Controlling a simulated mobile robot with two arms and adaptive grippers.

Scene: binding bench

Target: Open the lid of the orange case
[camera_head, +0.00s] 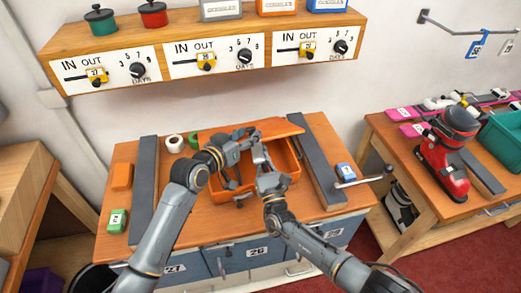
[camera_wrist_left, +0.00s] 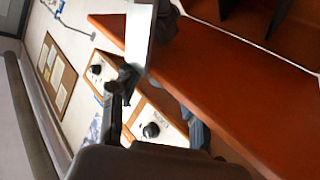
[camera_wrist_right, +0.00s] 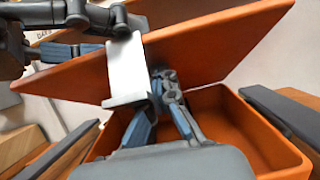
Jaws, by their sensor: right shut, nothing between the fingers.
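The orange case (camera_head: 283,178) stands on the middle of the bench. Its lid (camera_head: 279,131) is tilted up at the back, with a gap above the case body. In the right wrist view the lid (camera_wrist_right: 205,58) slants over the open case body (camera_wrist_right: 235,120), and a pale grey tab (camera_wrist_right: 127,72) is at its edge. My left gripper (camera_head: 246,138) is at the lid's raised edge by the tab; whether its fingers grip anything is unclear. My right gripper (camera_head: 258,148) is shut and empty, its fingers (camera_wrist_right: 163,85) under the lid, close to its underside.
Dark grey rails (camera_head: 143,190) and (camera_head: 318,165) flank the case. A shelf with dials (camera_head: 205,55) hangs above.

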